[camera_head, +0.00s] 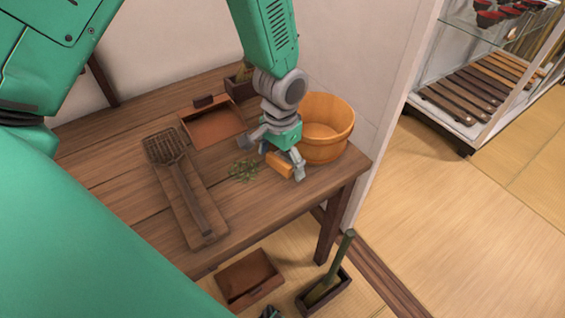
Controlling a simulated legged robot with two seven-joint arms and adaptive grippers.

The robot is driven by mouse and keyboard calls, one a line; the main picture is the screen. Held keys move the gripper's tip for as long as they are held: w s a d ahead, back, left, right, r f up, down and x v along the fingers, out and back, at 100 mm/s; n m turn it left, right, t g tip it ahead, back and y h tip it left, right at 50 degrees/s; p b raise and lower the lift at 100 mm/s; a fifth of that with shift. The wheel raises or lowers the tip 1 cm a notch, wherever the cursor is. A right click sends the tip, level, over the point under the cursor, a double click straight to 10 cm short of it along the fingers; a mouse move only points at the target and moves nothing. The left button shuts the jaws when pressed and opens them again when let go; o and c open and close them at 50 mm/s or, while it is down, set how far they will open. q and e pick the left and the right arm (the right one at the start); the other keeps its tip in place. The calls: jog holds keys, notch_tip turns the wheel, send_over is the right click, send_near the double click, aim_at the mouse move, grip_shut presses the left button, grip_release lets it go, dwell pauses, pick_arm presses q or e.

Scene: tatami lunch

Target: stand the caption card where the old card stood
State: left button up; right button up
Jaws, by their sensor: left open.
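My left gripper (275,157) reaches down over the right part of the wooden table, its fingers spread apart. A small orange-brown block (280,165) shows between the fingers, close to the right one; I cannot tell whether they touch it. I cannot make out for certain which thing is the caption card. A small dark upright piece (204,101) stands at the back edge of a reddish-brown tray (212,127); its face is too small to read.
The wooden table (110,165) also bears a round wooden tub (326,125), a long board with a grated tool (185,200), green leaves (243,170) and a dark planter box (240,85). Boxes (248,278) stand on the floor below. A display case (480,85) is at right.

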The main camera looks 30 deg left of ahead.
pick_arm(q)
jog(key=shift+d, duration=0.15)
jog(key=shift+c, duration=0.8)
jog(key=c, duration=0.7)
jog(key=shift+c, duration=1.2)
jog(key=shift+a, duration=0.25)
jog(key=shift+c, duration=0.4)
jog(key=shift+s+a, duration=0.1)
